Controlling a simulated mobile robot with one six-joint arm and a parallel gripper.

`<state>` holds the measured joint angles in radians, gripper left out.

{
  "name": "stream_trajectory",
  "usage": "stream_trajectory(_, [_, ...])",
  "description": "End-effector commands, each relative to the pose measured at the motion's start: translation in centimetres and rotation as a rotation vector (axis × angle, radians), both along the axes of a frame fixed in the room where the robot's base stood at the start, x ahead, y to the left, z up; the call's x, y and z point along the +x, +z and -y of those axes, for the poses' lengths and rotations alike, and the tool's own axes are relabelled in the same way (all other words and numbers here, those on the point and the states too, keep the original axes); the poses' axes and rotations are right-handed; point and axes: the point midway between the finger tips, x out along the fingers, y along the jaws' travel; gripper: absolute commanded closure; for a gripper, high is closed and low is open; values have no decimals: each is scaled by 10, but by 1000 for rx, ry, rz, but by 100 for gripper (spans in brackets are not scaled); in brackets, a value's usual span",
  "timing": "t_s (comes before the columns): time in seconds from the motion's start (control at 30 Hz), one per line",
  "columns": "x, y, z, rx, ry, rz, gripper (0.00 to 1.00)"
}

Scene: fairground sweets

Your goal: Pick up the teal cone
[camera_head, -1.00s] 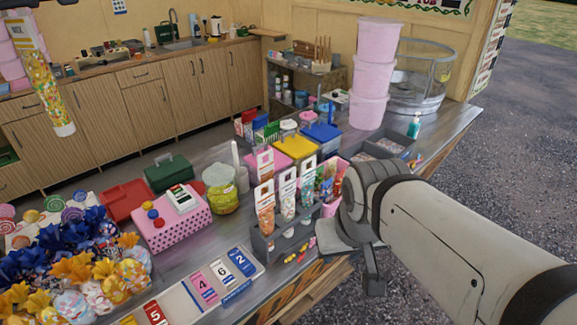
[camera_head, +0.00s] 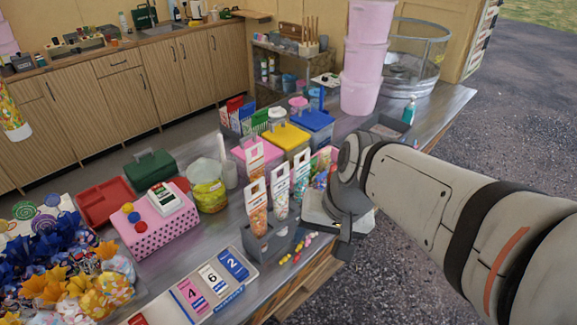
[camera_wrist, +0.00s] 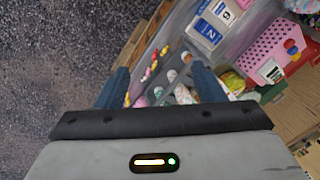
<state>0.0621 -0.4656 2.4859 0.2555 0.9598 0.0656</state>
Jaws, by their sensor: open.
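A grey holder (camera_head: 262,243) near the counter's front edge carries several upright cone-shaped sweet bags with white header cards. The nearest bag (camera_head: 257,218) has orange sweets. Behind it stands a paler bag (camera_head: 281,203), and another bag (camera_head: 301,182) stands further back. My gripper is at the right of the holder, over the counter edge. In the wrist view my gripper (camera_wrist: 160,84) is open, with its two blue-grey fingers apart. Cone tips show small between and beyond the fingers, and nothing is clearly held.
Small coloured sweets (camera_head: 298,248) lie at the counter edge beside the holder. Price cards (camera_head: 212,280) lie to the left. A pink dotted box (camera_head: 155,222), a jar (camera_head: 208,190) and lidded tubs (camera_head: 287,138) stand behind. Gravel lies open beyond the counter edge.

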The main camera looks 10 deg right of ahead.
Motion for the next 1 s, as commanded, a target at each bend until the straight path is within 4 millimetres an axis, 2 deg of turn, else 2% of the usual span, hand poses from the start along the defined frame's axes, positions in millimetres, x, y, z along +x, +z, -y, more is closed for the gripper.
stream_trajectory(0.03, [5,-23,-10,101,-91,-62,35])
stream_trajectory(0.1, [15,-38,-27,262,-232,-146,35])
stream_trajectory(0.23, [46,-55,-50,574,-503,-292,35])
stream_trajectory(0.37, [92,-64,-56,892,-770,-418,35])
stream_trajectory(0.47, [133,-70,-44,1141,-968,-493,35])
stream_trajectory(0.6, [184,-78,-9,1454,-1192,-553,35])
stream_trajectory(0.7, [210,-85,20,1629,-1305,-569,35])
stream_trajectory(0.83, [229,-91,49,1782,-1395,-571,35])
stream_trajectory(0.9, [235,-92,57,1831,-1420,-570,35])
stream_trajectory(1.0, [243,-92,59,1858,-1433,-569,35])
